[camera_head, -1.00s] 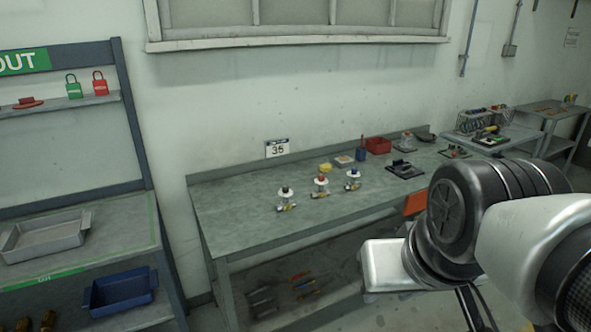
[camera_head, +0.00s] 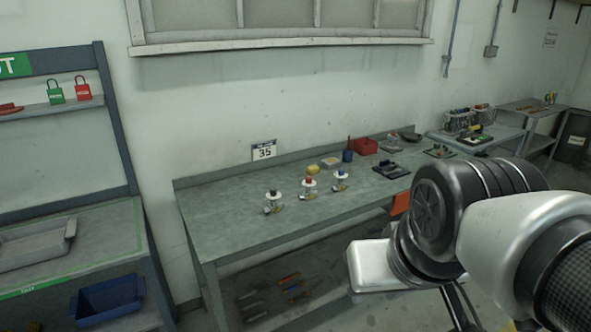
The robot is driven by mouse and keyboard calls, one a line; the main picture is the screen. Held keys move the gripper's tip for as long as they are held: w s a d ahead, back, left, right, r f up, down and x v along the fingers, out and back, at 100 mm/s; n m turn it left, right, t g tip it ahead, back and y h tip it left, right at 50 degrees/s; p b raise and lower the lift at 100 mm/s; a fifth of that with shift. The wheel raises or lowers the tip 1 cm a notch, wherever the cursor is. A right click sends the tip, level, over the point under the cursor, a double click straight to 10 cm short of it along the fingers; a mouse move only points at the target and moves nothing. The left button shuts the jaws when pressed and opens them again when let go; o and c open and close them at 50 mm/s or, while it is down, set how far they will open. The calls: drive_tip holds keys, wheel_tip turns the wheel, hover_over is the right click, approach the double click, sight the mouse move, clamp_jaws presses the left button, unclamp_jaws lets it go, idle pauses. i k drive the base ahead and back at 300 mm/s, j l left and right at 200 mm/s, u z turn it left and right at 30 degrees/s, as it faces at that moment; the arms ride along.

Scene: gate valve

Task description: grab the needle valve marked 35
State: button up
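Three small valves stand in a row on the grey workbench (camera_head: 225,217). A white sign marked 35 (camera_head: 264,150) is on the wall behind the bench, nearest the left valve. I cannot read any marking on the valves themselves. My arm shows at the lower right, but my gripper's fingers are not in view.
A yellow item (camera_head: 312,169), a blue cup (camera_head: 347,155) and a red bin (camera_head: 364,146) stand at the bench's back. A lockout shelf with a grey tray (camera_head: 30,252) and blue bin (camera_head: 108,300) is at left. The bench's left front is clear.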

sight(275, 208)
drive_tip(key=i+l+u, duration=0.25)
drive_tip(key=i, duration=0.35)
drive_tip(key=i+l+u, duration=0.3)
drive_tip(key=i+l, duration=0.3)
drive_tip(key=i+u, duration=0.15)
drive_tip(key=i, duration=0.25)
drive_tip(key=i+l+u, duration=0.15)
drive_tip(key=i, duration=0.25)
